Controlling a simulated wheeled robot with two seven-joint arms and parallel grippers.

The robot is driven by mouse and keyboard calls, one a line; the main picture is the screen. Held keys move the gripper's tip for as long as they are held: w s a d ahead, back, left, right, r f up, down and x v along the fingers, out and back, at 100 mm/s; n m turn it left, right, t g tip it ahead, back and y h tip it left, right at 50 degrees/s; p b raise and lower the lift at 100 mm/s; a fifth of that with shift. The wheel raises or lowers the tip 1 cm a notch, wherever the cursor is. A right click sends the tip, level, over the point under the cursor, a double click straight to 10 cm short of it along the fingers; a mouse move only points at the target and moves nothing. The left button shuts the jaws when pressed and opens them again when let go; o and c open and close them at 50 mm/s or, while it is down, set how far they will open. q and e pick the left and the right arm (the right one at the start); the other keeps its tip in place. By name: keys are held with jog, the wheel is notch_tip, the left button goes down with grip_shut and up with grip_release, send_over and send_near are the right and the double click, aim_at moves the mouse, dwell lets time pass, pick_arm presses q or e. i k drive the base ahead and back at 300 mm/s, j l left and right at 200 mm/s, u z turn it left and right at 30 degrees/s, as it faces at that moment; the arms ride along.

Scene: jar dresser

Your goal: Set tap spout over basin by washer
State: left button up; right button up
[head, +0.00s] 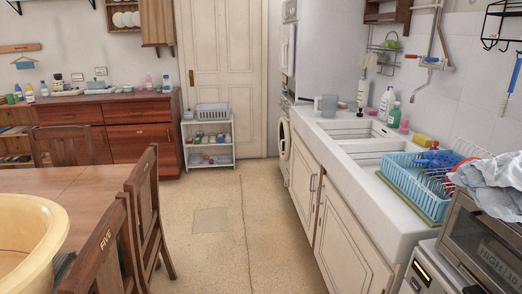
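A chrome wall tap (432,62) with a red and a blue handle is fixed to the tiled wall at the upper right. Below, the white sink has a far basin (350,132) and a near basin (368,146) set in the counter. A white washer with a round door (284,138) stands past the far end of the counter, so the far basin is the one nearer it. Neither of my grippers is in view.
A blue dish rack (412,190) and a toaster oven (485,235) with cloth on top crowd the near right. Bottles (387,103) and a grey jug (326,105) stand along the counter. A wooden table (85,190) with chairs fills the left. The floor (240,230) between is clear.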

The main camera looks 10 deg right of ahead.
aim_at(413, 99)
jog(key=i+z, duration=0.15)
jog(key=i, duration=0.25)
jog(key=i+j+z, duration=0.15)
jog(key=i, duration=0.25)
jog(key=i+z, duration=0.35)
jog(key=z, duration=0.15)
jog(key=i+j+z, duration=0.2)
jog(key=z, duration=0.3)
jog(key=i+j+z, duration=0.6)
jog(key=z, duration=0.15)
jog(key=i+j+z, duration=0.15)
jog(key=z, duration=0.15)
jog(key=j, duration=0.1)
